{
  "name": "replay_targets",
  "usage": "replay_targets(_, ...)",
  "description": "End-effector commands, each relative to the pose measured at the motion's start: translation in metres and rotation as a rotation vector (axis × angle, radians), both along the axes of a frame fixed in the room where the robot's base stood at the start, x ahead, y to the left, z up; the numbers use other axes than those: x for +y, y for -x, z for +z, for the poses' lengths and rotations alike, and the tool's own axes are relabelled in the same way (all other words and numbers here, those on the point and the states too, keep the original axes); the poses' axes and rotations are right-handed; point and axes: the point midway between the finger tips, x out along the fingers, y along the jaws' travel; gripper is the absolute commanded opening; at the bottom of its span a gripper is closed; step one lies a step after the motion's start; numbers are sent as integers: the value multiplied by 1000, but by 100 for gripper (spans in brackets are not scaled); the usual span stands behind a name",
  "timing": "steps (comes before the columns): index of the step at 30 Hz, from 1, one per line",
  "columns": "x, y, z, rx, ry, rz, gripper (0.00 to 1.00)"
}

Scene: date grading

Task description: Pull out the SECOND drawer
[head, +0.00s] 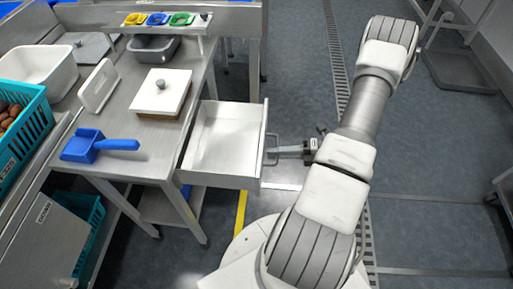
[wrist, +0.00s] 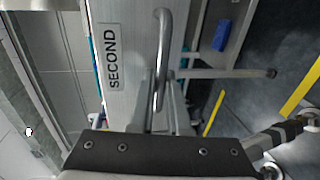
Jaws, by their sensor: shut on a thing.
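The SECOND drawer (head: 222,143) is pulled out from the steel table in the head view, and its inside looks empty. Its label plate (wrist: 111,57) reads "SECOND" in the wrist view. A metal bar handle (wrist: 161,60) stands on its front face, and the handle also shows in the head view (head: 271,150). My gripper (head: 279,151) is at the handle and shut on it. In the wrist view the fingers (wrist: 160,118) reach toward the handle's lower part, and the exact contact is partly hidden.
The table (head: 140,158) holds a blue scoop (head: 97,145), a white-lidded box (head: 162,92) and a white board (head: 98,86). A teal crate (head: 30,133) with brown dates stands at the left.

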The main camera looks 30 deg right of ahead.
Motion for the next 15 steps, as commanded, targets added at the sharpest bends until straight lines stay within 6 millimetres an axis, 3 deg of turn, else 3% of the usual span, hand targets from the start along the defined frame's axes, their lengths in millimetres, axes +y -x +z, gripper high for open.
replay_targets(6, -13, 9, 0, -1, -2, -1, 0)
replay_targets(15, -14, 10, 0, -1, -2, 0, 0)
